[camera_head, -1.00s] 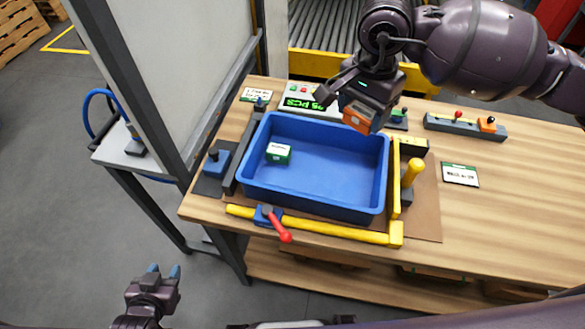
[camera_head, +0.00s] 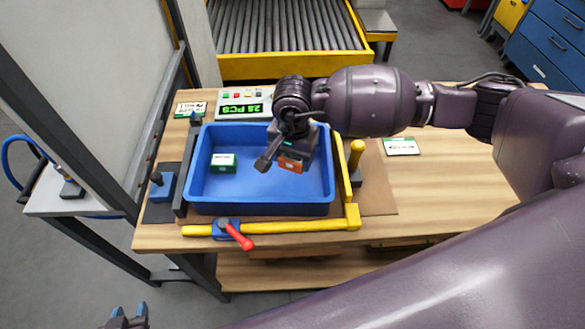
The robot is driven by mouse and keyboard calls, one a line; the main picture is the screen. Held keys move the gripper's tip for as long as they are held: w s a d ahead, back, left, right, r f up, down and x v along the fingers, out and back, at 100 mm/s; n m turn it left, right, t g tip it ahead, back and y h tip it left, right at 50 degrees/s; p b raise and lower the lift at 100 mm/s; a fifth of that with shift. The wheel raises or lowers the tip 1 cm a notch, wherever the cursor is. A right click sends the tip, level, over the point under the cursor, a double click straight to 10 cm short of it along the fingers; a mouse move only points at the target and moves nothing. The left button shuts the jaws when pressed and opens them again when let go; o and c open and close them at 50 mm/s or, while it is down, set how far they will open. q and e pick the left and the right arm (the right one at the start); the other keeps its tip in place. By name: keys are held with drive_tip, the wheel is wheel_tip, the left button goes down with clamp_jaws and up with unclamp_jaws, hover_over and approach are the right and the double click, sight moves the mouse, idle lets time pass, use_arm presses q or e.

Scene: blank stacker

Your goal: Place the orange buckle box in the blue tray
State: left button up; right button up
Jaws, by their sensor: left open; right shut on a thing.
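The blue tray (camera_head: 262,209) sits on the wooden table inside a yellow and dark frame. The orange buckle box (camera_head: 291,163) is in my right gripper (camera_head: 294,153), over the right half of the tray. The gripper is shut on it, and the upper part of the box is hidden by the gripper. I cannot tell whether the box touches the tray floor. A green and white box (camera_head: 223,163) lies in the left part of the tray. My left gripper (camera_head: 127,316) is open and empty at the bottom left edge, away from the table, only its fingertips showing.
A red-handled clamp (camera_head: 236,236) and a yellow bar (camera_head: 290,227) line the tray's front.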

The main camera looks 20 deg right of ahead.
sight(293, 178)
drive_tip(key=shift+f, duration=0.45)
wheel_tip(293, 178, down, 4)
drive_tip(key=shift+r, duration=0.1)
drive_tip(key=shift+f, duration=0.2)
drive_tip(key=shift+f, duration=0.1)
drive_tip(key=o, duration=1)
